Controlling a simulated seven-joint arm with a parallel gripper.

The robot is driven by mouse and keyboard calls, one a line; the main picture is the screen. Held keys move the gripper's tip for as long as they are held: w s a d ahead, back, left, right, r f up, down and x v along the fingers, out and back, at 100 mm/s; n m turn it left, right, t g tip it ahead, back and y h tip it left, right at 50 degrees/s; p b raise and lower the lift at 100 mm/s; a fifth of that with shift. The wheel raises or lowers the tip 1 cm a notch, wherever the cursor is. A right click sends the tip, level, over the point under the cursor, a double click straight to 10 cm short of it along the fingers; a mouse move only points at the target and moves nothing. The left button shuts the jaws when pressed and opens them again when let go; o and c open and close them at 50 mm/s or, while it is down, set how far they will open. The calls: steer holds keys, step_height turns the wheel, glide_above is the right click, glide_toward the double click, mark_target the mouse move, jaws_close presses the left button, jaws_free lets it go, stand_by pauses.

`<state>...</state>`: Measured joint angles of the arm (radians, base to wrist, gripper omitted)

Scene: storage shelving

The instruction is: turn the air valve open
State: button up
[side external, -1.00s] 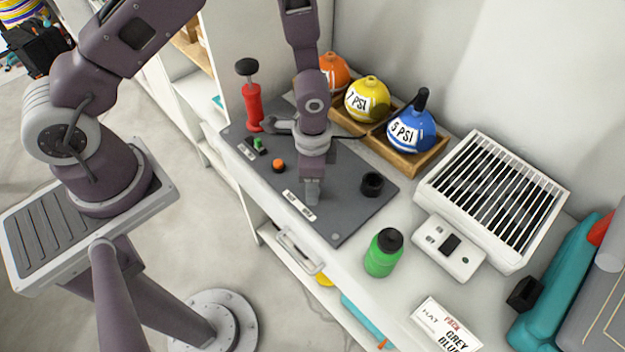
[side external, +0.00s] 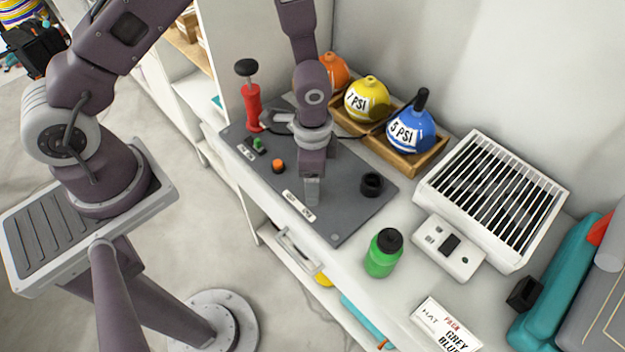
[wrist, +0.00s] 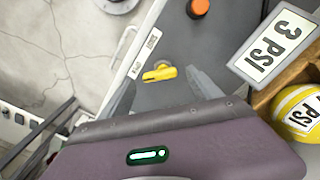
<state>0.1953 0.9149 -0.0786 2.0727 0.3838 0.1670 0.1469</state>
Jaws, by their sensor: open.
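The air valve shows in the wrist view as a small yellow handle (wrist: 160,73) on the dark grey panel (wrist: 165,40). It lies roughly crosswise between my two fingers. My gripper (wrist: 160,80) is open, with one finger on each side of the handle; I cannot tell whether either finger touches it. In the side external view my gripper (side external: 312,192) points down low over the front part of the panel (side external: 345,215), and the yellow handle is hidden there.
An orange knob (side external: 278,166), a green button (side external: 258,144) and a red pump (side external: 253,105) stand left of my gripper. A black cup-like part (side external: 372,184) is to its right. A wooden tray (side external: 405,165) with labelled balls is behind.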

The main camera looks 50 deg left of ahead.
step_height(320, 180, up, 5)
steer(key=shift+r, duration=0.15)
steer(key=s+a+r+n+t, duration=0.1)
steer(key=a+r+n, duration=0.15)
steer(key=r, duration=0.65)
steer(key=s+a+r+n+t, duration=0.1)
steer(key=a+r+t, duration=0.15)
steer(key=r, duration=0.55)
steer(key=s+a+r+n+t, duration=0.2)
steer(key=s+r+n, duration=0.3)
steer(key=s+r, duration=0.5)
steer(key=s, duration=0.4)
steer(key=shift+s+a+r, duration=0.15)
steer(key=shift+a+r, duration=0.05)
steer(key=shift+a, duration=0.15)
